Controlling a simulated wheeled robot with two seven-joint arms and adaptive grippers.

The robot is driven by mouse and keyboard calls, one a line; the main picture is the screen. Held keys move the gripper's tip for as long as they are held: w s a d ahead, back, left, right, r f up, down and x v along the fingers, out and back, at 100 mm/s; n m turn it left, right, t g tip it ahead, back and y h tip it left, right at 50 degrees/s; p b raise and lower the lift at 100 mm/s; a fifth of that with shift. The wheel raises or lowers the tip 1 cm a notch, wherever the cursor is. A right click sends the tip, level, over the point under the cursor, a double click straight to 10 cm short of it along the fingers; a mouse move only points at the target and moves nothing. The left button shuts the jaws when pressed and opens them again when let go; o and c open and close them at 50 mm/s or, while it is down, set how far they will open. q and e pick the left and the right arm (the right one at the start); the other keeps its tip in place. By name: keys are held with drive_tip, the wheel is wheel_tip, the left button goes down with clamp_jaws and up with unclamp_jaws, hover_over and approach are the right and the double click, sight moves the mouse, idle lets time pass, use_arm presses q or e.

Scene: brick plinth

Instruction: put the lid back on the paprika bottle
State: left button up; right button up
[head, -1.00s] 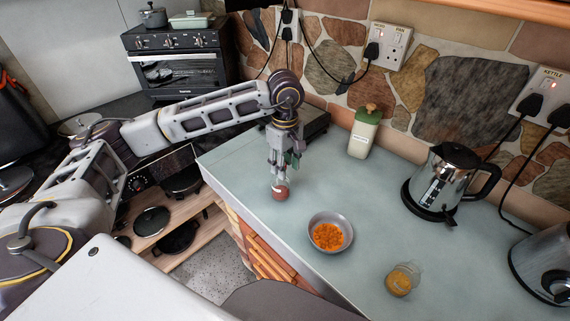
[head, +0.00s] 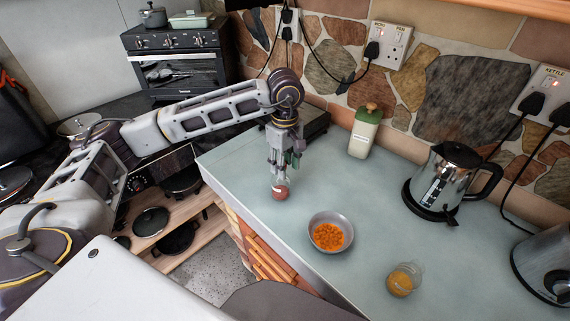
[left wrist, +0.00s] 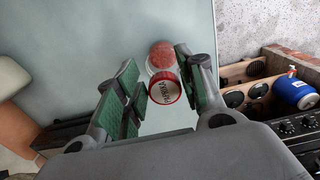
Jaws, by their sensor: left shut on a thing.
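My left gripper (head: 279,165) points down at the counter's near-left part. In the left wrist view its fingers (left wrist: 165,88) are closed around a red lid (left wrist: 165,92) with white lettering, which sits tilted between them. Just beyond the lid is the paprika bottle (left wrist: 161,54), its reddish-brown content showing. In the head view the reddish bottle (head: 280,192) shows right below the fingertips, on the counter. The lid is hard to make out there, and I cannot tell whether it touches the bottle. My right gripper is not in view.
A grey bowl (head: 331,231) of orange pieces stands to the right of the bottle. A glass jar with amber content (head: 402,281) is nearer the front.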

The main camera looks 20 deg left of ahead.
use_arm(q)
drive_tip(key=o, duration=0.7)
drive_tip(key=shift+o, duration=0.2)
drive_tip(key=o, duration=0.4)
drive_tip(key=shift+o, duration=0.2)
drive_tip(key=shift+r, duration=0.2)
drive_tip(key=shift+r+p, duration=1.4)
drive_tip(key=shift+r, duration=1.95)
clamp_jaws()
